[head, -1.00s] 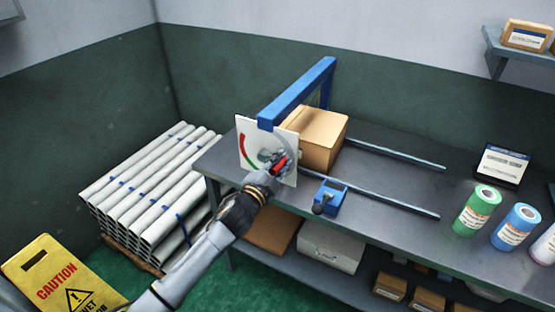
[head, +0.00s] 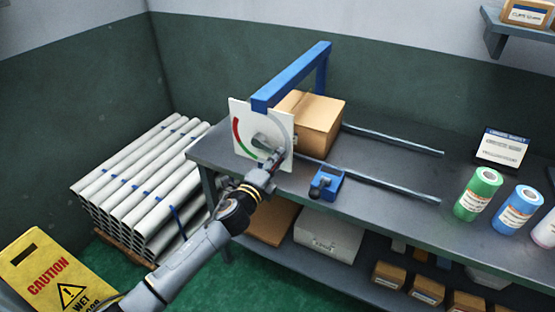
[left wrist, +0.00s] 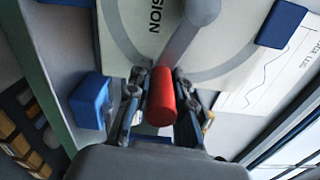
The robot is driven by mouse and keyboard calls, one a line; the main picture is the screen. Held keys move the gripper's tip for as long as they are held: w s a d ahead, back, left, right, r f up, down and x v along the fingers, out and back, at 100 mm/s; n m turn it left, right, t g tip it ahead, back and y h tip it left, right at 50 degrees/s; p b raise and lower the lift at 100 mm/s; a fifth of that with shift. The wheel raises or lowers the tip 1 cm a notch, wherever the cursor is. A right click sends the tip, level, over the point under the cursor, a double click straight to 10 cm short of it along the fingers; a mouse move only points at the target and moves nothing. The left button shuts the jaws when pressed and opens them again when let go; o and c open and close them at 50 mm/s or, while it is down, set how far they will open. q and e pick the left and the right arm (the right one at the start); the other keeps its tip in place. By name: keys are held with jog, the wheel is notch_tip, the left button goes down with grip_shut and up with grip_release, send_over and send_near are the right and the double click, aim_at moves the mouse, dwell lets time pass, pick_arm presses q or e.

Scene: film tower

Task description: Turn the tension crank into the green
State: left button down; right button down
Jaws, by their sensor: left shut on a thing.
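The tension crank (head: 261,140) is grey and sits on the front of a white dial plate (head: 240,111) with a red arc at its left and a little green low on the arc. The plate hangs at the left end of the blue frame. My left gripper (head: 276,158) is at the plate's lower right. In the left wrist view its fingers (left wrist: 160,105) close on both sides of the crank's red handle (left wrist: 161,97). The grey crank arm (left wrist: 182,42) runs up and right from it to the hub. No pointer can be made out. My right gripper is not in view.
The blue frame (head: 293,76) stands on the grey bench (head: 390,160) beside a cardboard box (head: 313,118). White tubes (head: 140,180) and a yellow caution sign (head: 55,280) are at left.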

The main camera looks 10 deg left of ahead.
pick_arm(q)
jog(key=shift+f, duration=0.35)
jog(key=c, duration=1.3)
grip_release()
jog(key=shift+o, duration=0.7)
jog(key=shift+r, duration=0.15)
jog(key=v, duration=1.2)
